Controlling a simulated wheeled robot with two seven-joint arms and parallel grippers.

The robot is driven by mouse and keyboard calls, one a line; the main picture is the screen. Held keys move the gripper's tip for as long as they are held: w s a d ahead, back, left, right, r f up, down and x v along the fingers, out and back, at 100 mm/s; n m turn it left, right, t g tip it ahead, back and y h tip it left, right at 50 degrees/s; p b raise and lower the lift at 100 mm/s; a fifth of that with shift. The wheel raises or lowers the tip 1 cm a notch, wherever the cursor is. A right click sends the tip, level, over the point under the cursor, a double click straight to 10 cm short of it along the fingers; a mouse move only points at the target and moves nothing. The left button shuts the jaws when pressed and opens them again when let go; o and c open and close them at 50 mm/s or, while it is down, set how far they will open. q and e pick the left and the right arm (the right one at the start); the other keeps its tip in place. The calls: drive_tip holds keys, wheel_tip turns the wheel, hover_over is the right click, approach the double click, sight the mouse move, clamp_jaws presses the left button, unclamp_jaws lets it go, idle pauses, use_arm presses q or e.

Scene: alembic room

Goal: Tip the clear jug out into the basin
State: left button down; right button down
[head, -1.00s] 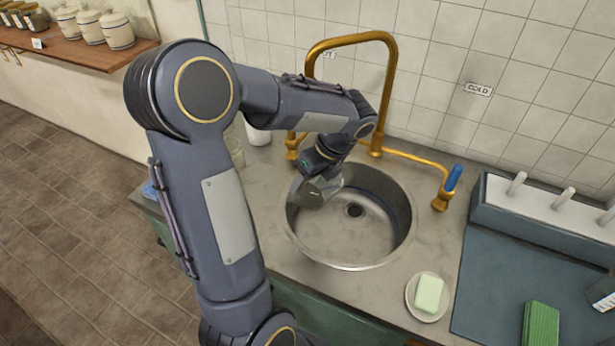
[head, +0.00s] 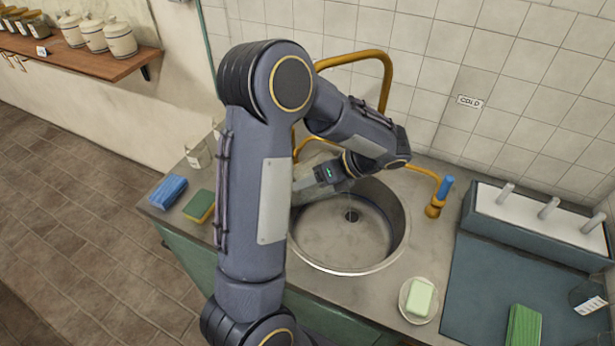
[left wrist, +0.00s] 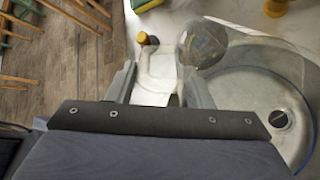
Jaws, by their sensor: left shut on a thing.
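The basin (head: 395,245) is a round metal sink set in the counter, with a dark drain in its floor. My left gripper (head: 322,172) is at the basin's back left rim, partly hidden by my arm. In the left wrist view the fingers (left wrist: 160,88) are shut on a pale part of the clear jug, which looks like its handle. The jug's see-through body (left wrist: 205,45) reaches over the basin's edge (left wrist: 290,75). In the head view the jug is mostly hidden, so its exact tilt and contents are unclear. My right gripper is out of view.
A brass tap (head: 388,75) arches behind the basin, with a blue-handled valve (head: 446,188) at right. A soap dish (head: 405,304), blue sponge (head: 168,192), green-yellow sponge (head: 199,206) and glass jar (head: 197,153) stand around. A pegged rack (head: 540,222) is at right.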

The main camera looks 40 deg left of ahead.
use_arm(q)
drive_tip(key=shift+r, duration=0.15)
drive_tip(key=shift+w+d+r+g+y+p, duration=0.15)
drive_tip(key=shift+d+g+y+p, duration=0.25)
drive_tip(key=shift+y, duration=0.4)
drive_tip(key=shift+w+d+g+y+p, duration=0.3)
drive_tip(key=shift+g+y, duration=0.4)
drive_tip(key=shift+y, duration=0.1)
